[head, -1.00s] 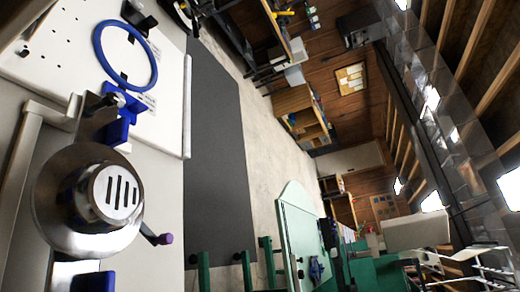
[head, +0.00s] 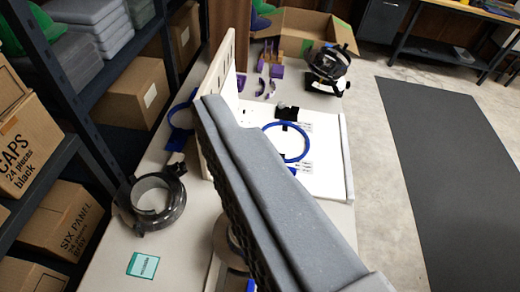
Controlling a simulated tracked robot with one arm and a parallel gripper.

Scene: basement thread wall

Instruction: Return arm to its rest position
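My gripper is not in view in the head view. A long grey piece (head: 265,180) with a dark ridged side slants across the middle, close to the camera. It runs from the lower right up to the upper left, in front of the table. I cannot tell for sure whether it is part of my arm. It hides much of the white board and part of a round metal fixture below it.
The table (head: 187,265) holds a dark clamp ring (head: 140,213), a teal card (head: 143,265), a white board (head: 330,145) with a blue hoop (head: 304,152), and an open carton (head: 285,28). Shelves with boxes (head: 62,225) stand left. A dark mat (head: 455,185) lies on clear floor right.

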